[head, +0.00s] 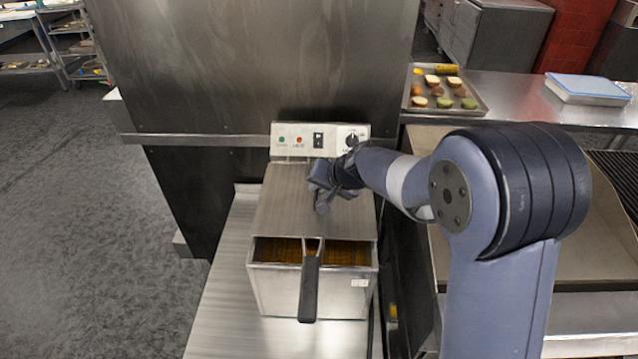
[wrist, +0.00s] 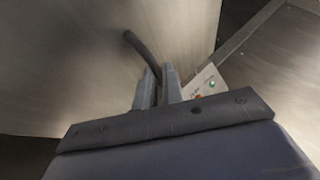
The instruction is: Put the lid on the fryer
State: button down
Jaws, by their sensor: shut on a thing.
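The fryer (head: 312,290) is a steel box with a black basket handle (head: 309,290) pointing to the front. The flat steel lid (head: 285,215) lies over the rear part of the fryer. The front strip stays uncovered and shows brownish oil. I cannot tell whether the lid rests on the rim or is slightly above it. My gripper (head: 325,196) is over the lid's rear half. In the wrist view, my gripper (wrist: 158,78) is shut on the dark, curved lid handle (wrist: 140,48). My arm and gripper hide part of the lid.
The fryer's control panel (head: 320,140) stands behind it, against a tall steel panel (head: 250,70). A tray of food (head: 446,92) and a blue-lidded container (head: 587,88) stand on the counter at right. Open floor (head: 70,210) lies at left.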

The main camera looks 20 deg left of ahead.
jog(key=shift+f+b, duration=0.6)
jog(key=shift+f, duration=0.1)
dwell(0.4)
jog(key=c, duration=1.5)
grip_release()
jog(key=shift+o, duration=0.2)
jog(key=shift+f, duration=0.1)
jog(key=shift+s, duration=0.1)
jog(key=b+v, duration=0.1)
jog(key=v, duration=1)
jog(key=shift+a, duration=0.1)
